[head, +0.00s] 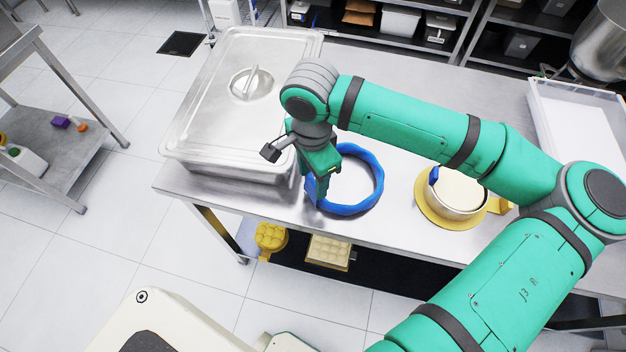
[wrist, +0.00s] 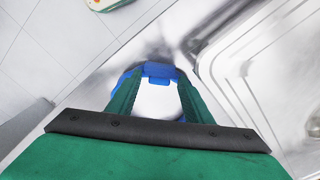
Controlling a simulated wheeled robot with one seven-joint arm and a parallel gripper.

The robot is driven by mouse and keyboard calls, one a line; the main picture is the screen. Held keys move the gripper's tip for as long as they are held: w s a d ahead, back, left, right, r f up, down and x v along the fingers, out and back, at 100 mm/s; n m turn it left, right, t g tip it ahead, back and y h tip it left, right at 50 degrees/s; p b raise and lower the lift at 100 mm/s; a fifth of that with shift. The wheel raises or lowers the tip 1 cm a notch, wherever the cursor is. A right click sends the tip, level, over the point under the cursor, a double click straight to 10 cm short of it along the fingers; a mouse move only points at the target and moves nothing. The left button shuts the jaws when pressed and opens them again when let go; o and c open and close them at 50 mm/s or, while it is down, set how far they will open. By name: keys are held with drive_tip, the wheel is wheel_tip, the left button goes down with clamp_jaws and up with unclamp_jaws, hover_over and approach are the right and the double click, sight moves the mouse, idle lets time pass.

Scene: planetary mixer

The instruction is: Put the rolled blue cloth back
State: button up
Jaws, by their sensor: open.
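The rolled blue cloth (head: 371,170) is shaped into a ring and lies on the steel table (head: 390,215), between the large lidded pan and the metal bowl. My gripper (head: 316,200) points down at the ring's left side, and its fingers cover part of it. In the wrist view, my gripper (wrist: 157,88) has its fingers spread apart. Blue cloth (wrist: 157,72) shows between and around the fingertips, with bare tabletop inside the ring. The jaws are not closed on the cloth; whether a finger touches it I cannot tell.
A large lidded steel pan (head: 205,125) stands close to the left of my gripper. A metal bowl (head: 460,192) with a blue tab sits on a yellow ring (head: 433,212) to the right. A white tray (head: 537,115) is at far right. The table's front edge is near the ring.

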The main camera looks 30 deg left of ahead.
wheel_tip(320, 180, up, 10)
drive_tip(key=shift+s, duration=0.15)
drive_tip(key=shift+f, duration=0.1)
drive_tip(key=shift+a, duration=0.1)
idle(0.5)
